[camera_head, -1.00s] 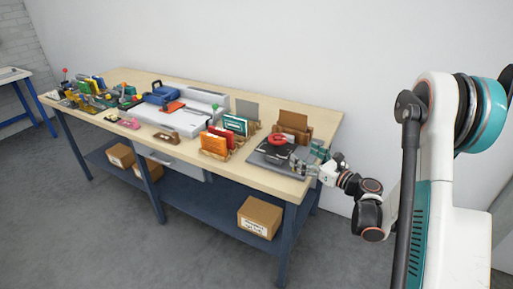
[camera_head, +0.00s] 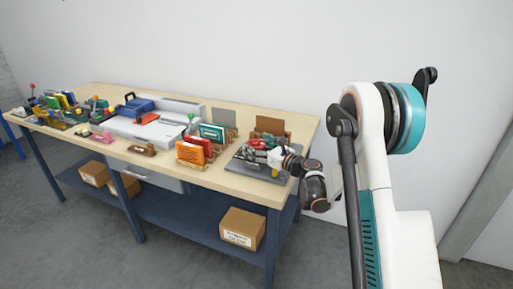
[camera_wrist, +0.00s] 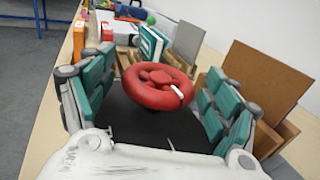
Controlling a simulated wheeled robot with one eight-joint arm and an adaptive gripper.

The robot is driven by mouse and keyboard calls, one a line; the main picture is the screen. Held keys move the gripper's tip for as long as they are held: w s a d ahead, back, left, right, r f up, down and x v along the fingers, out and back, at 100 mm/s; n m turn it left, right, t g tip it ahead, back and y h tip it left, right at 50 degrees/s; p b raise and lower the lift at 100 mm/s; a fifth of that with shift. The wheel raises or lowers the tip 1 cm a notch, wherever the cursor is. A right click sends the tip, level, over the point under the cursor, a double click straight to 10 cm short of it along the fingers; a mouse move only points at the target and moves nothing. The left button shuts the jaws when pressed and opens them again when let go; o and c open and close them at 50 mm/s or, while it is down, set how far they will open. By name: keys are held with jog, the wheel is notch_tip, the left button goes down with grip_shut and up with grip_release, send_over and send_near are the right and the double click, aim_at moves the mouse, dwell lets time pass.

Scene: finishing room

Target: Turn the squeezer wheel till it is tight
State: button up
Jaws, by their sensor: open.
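The squeezer wheel is a red ring-shaped handwheel with a red hub and a pale mark on its rim. In the wrist view the wheel (camera_wrist: 152,98) lies ahead, between the two teal-padded fingers of my gripper (camera_wrist: 155,95). The fingers are spread wide, with a visible gap to the wheel on both sides. A dark plate (camera_wrist: 120,117) shows below the wheel. In the head view my gripper (camera_head: 268,150) is over the grey base (camera_head: 246,167) at the table's right end and hides most of the wheel.
Orange and red folders (camera_head: 192,153) and a teal-covered book (camera_head: 212,131) stand left of the base. A brown board (camera_wrist: 250,82) in a wooden holder stands behind it on the right. A white machine (camera_head: 150,127) and several small tools fill the table's left.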

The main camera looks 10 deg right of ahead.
jog(key=shift+w+a, duration=0.1)
jog(key=c, duration=1.1)
jog(key=shift+o, duration=0.2)
jog(key=shift+m+t+h, duration=0.5)
jog(key=shift+m+h, duration=0.1)
jog(key=shift+h, duration=0.3)
jog(key=o, duration=1.1)
jog(key=shift+c, duration=0.2)
